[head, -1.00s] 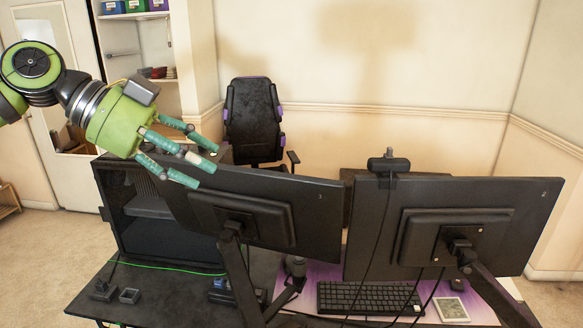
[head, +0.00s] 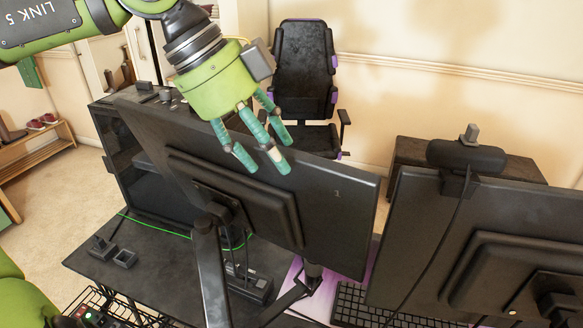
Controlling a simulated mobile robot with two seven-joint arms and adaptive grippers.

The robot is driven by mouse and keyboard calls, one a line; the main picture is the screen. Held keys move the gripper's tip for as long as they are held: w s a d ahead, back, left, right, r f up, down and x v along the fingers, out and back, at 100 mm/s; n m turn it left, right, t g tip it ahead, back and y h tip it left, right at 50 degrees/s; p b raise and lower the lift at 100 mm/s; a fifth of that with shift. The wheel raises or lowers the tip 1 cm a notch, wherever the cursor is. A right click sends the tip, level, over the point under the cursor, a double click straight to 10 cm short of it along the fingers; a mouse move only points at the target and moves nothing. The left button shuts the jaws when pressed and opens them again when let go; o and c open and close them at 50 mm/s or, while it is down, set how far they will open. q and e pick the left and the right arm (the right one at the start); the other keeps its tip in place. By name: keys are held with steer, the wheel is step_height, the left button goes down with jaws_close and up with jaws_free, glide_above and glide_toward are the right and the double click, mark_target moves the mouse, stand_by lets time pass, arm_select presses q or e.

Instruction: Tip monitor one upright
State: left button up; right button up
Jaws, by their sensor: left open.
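Monitor one (head: 318,225), a black screen seen from behind with a small "1" on its back, stands on a dark arm (head: 208,270) clamped at the desk. Its top edge slopes down to the right in the head view, and its back leans toward the camera. My left gripper (head: 262,158) comes in from the upper left. Its teal fingers are open and empty, pointing down over the upper back of monitor one. I cannot tell whether they touch it. My right gripper is not in view.
A second monitor (head: 420,245) with a webcam (head: 466,155) on top stands at right. A black computer case (head: 120,150) is behind monitor one at left. A keyboard (head: 370,308) and loose cables lie on the desk (head: 160,270). A chair (head: 305,75) stands behind.

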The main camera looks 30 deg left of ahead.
mark_target(289, 176)
arm_select(q)
steer(key=p+x, duration=0.1)
steer(key=x, duration=0.3)
steer(key=shift+w, duration=0.15)
steer(key=shift+w+d+f, duration=0.1)
steer(key=shift+w+f, duration=0.1)
steer(key=shift+f, duration=0.25)
steer(key=shift+s, duration=0.1)
steer(key=shift+c, duration=0.4)
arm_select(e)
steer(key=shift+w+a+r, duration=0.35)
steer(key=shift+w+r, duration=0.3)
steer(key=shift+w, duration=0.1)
